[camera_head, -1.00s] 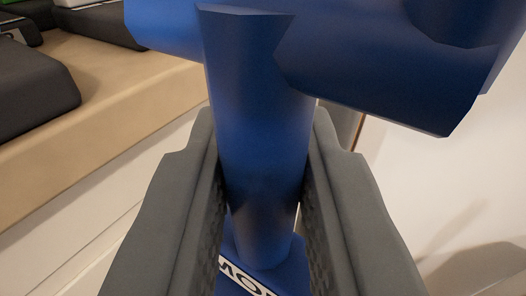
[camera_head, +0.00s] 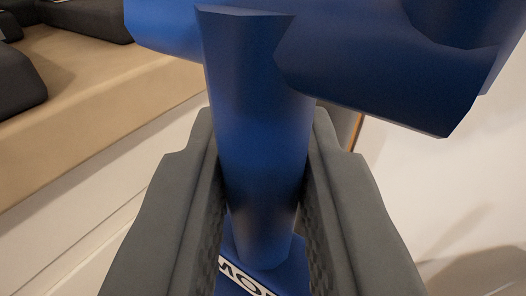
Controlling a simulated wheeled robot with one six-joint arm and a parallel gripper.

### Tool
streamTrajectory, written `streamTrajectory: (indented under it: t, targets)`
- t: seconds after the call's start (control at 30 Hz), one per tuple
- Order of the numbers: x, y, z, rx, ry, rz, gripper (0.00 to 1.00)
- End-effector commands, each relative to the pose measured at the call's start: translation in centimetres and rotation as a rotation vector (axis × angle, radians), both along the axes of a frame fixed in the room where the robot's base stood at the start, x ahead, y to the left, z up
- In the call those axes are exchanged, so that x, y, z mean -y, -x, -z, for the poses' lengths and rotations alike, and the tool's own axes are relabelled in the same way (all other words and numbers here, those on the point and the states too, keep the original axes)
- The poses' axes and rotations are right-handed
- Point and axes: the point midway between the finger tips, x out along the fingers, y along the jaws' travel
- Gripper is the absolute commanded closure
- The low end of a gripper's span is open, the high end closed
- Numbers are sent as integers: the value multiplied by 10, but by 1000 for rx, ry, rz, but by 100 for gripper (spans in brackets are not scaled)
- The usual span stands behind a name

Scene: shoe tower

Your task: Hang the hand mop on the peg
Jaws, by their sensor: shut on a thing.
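A blue hand mop (camera_head: 260,120) fills the middle of the view. Its round shaft stands between the two grey fingers of my gripper (camera_head: 262,190), which are shut on it. Thick blue parts branch off to the left and right at the top. Below the fingers is a wider blue part with a white label bearing dark letters, partly cut off by the bottom edge. The mop's upper end is cut off by the top edge. I see no peg in this view.
A tan shelf (camera_head: 110,85) with dark shoes (camera_head: 18,80) on it lies at the left, above a pale front panel. A pale wall (camera_head: 460,200) with soft shadows is at the right. A thin brown edge (camera_head: 357,135) shows just right of the gripper.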

Motion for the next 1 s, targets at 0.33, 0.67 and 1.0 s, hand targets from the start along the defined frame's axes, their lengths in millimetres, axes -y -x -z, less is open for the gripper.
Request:
streamTrajectory:
  t: [0.33, 0.67, 1.0]
  targets:
    - [0, 0, 0, 0, 0, 0, 55]
    - [0, 11, -1, 0, 0, 0, 55]
    - [-3, 68, -4, 1, 0, 0, 55]
